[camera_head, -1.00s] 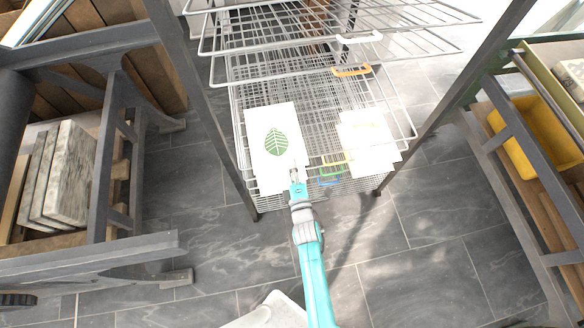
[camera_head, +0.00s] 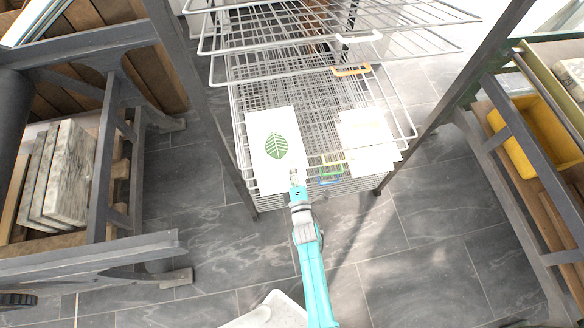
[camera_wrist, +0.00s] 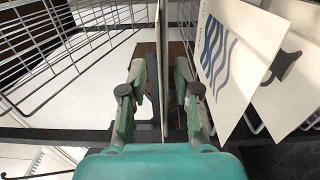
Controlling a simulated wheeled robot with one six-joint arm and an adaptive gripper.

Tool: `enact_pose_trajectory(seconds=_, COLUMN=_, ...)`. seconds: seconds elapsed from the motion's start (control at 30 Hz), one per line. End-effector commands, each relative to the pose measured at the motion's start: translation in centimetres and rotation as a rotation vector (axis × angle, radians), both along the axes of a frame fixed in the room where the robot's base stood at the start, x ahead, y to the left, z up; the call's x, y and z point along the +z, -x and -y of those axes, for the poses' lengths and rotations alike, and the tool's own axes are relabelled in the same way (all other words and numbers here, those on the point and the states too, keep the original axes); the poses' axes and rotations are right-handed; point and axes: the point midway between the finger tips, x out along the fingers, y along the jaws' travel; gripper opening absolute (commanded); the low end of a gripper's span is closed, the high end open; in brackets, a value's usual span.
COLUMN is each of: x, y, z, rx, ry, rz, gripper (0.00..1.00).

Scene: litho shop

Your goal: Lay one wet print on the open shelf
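A white print with a green leaf (camera_head: 258,149) is at the left front of the wire rack, its face towards the head camera. My gripper (camera_head: 295,176) is at its lower right edge. The wire shelves (camera_head: 240,72) rise behind the print. Two or more pale prints (camera_head: 366,135) lie at the rack's right front; the wrist view shows a blue-marked print (camera_wrist: 228,60) close to the right finger.
An orange handle (camera_head: 351,70) and a white handle (camera_head: 359,38) mark higher shelves; green and blue ones (camera_head: 331,174) sit low. Dark posts flank the rack. Stone slabs (camera_head: 66,172) stand left, a yellow tub (camera_head: 535,135) right.

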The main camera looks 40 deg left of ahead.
Motion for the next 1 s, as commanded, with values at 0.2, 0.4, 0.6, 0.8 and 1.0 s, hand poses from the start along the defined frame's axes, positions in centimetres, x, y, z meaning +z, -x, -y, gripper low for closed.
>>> enact_pose_trajectory(seconds=0.2, x=0.1, y=0.6, z=0.7, rx=0.000, ry=0.001, rz=-0.001, gripper=0.31)
enact_pose_trajectory(seconds=0.4, x=0.1, y=2.8, z=3.2, rx=0.000, ry=0.002, rz=-0.001, gripper=0.31)
enact_pose_trajectory(seconds=0.6, x=0.1, y=5.2, z=6.1, rx=-0.001, ry=0.002, rz=-0.001, gripper=0.31)
enact_pose_trajectory(seconds=0.8, x=0.1, y=7.0, z=8.2, rx=0.000, ry=0.000, rz=0.000, gripper=0.31)
enact_pose_trajectory(seconds=1.0, x=0.2, y=7.8, z=9.0, rx=0.000, ry=-0.001, rz=0.001, gripper=0.31)
